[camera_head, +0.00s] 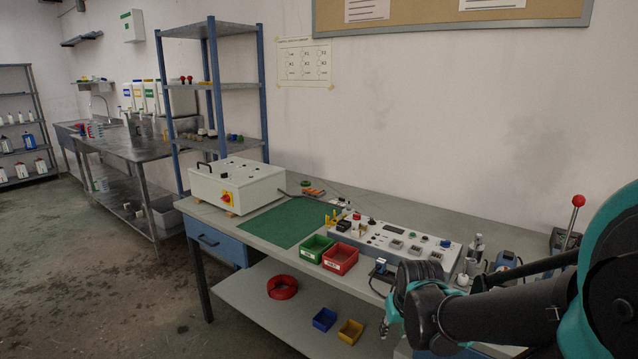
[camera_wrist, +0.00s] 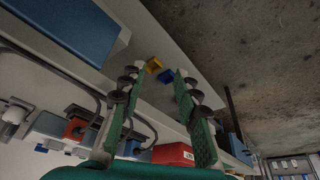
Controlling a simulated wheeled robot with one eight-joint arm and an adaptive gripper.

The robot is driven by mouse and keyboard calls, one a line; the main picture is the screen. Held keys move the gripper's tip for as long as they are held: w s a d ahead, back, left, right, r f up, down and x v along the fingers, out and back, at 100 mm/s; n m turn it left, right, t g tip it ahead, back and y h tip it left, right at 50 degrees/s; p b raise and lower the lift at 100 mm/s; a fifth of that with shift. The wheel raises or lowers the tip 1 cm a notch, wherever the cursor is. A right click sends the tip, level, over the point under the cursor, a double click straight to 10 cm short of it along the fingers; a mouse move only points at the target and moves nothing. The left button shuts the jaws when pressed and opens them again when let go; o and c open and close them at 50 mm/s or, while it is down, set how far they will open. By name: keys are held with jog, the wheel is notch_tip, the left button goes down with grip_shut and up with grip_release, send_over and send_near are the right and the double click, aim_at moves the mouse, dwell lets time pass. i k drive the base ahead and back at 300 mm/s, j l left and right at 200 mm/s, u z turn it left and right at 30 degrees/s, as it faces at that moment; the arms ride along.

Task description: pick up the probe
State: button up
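I cannot tell for certain which thing is the probe; no part in view is clear enough to name as it. My gripper (camera_wrist: 155,76) is open in the wrist view, with green-padded fingers spread apart and nothing held between them. In the head view its end shows small by the front edge of the bench, partly hidden by my arm. Beyond the left finger in the wrist view, dark cables (camera_wrist: 97,103) run by an orange-red part (camera_wrist: 75,128) on a bench unit.
The bench holds a white control box (camera_head: 237,184), a green mat (camera_head: 290,222), a green bin (camera_head: 316,248), a red bin (camera_head: 340,259) and a long instrument panel (camera_head: 400,240). A red-knobbed lever (camera_head: 575,222) stands at right. Blue (camera_head: 325,319) and yellow (camera_head: 350,331) bins sit on the lower shelf.

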aim_at(478, 237)
jog(key=z, duration=0.85)
